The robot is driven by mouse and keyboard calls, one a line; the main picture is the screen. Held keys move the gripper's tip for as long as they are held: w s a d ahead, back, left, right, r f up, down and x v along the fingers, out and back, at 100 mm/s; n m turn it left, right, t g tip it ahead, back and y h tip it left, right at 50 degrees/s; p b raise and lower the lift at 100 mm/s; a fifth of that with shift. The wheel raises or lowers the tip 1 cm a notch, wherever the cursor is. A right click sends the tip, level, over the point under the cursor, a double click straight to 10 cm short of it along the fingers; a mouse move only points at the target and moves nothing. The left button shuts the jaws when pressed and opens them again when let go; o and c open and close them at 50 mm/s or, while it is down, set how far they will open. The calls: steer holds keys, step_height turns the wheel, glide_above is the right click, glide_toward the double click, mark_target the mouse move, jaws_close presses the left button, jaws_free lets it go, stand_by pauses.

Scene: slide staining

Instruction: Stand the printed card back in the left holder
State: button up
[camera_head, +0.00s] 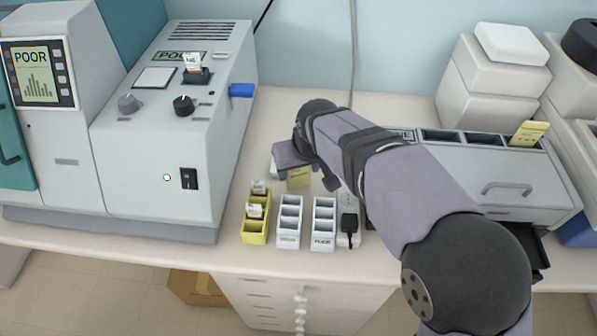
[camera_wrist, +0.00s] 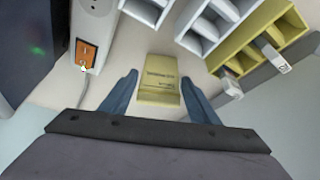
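A yellow printed card (camera_head: 299,177) is on the counter behind the small racks; dark lettering shows on it in the wrist view (camera_wrist: 160,82). My gripper (camera_wrist: 160,97) is open, with one blue finger on each side of the card and a gap at both sides. In the head view my wrist hides much of the gripper. On the left machine a small dark holder (camera_head: 198,77) has a white printed card (camera_head: 193,61) standing in it. The leftmost rack on the counter is yellow (camera_head: 247,226) and holds small white labelled pieces. I cannot tell which is the left holder.
Two white racks (camera_head: 289,222) (camera_head: 323,225) with empty-looking compartments stand right of the yellow rack. A white power strip (camera_head: 347,213) with a black plug is beside them. The grey right-hand machine (camera_head: 460,180) has another yellow card (camera_head: 530,133) on top. The left machine (camera_head: 150,150) bounds the left side.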

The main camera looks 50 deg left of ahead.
steer(key=c, duration=0.7)
steer(key=shift+c, duration=0.2)
steer(key=shift+r, duration=0.1)
step_height(320, 180, up, 10)
steer(key=b, duration=0.1)
